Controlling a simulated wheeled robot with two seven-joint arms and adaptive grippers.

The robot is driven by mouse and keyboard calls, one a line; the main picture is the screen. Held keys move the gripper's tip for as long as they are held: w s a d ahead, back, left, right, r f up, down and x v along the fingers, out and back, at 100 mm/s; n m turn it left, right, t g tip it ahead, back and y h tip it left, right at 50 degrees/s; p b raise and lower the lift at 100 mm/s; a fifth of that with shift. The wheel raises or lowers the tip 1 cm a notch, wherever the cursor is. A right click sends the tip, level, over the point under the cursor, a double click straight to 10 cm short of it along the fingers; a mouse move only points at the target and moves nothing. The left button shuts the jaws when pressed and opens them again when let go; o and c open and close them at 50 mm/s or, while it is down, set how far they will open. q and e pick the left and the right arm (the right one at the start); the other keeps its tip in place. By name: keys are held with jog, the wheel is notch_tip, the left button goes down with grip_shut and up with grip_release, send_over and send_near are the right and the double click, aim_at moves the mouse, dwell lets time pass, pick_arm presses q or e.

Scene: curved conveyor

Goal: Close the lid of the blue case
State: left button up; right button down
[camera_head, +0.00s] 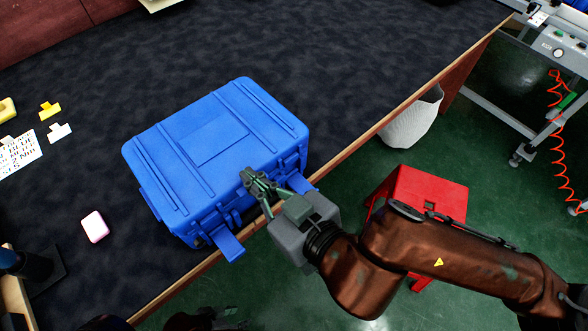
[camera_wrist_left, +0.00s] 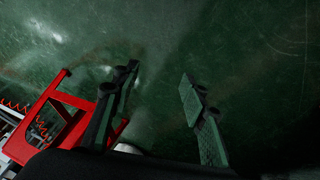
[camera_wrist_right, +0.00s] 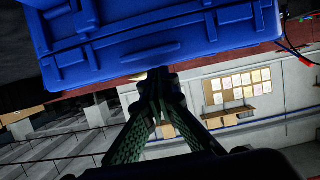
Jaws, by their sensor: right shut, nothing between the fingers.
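The blue case (camera_head: 215,160) lies on the dark table near its front edge. Its ribbed lid is down over the body; I cannot tell whether the seam is fully shut. Two blue latch tabs stick out at the front, one at the lower left (camera_head: 228,245) and one at the right (camera_head: 300,183). My right gripper (camera_head: 252,180) is shut and empty at the lid's front edge, between the tabs. In the right wrist view, its fingertips (camera_wrist_right: 158,78) meet just below the blue case (camera_wrist_right: 150,45). My left gripper (camera_wrist_left: 158,75) is open and empty above the green floor.
The table behind the case is clear.

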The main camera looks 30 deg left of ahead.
pick_arm(q)
jog(key=s+r+p, duration=0.1)
jog(key=s+r+g+p, duration=0.1)
jog(key=r, duration=0.1)
jog(key=shift+s+a+r+y, duration=0.1)
jog(key=shift+a+y, duration=0.3)
pick_arm(e)
jog(key=s+d+f, duration=0.1)
jog(key=s+d, duration=0.1)
jog(key=d, duration=1)
jog(key=shift+s+d+f, duration=0.25)
jog(key=shift+s+f, duration=0.05)
jog(key=shift+f, duration=0.05)
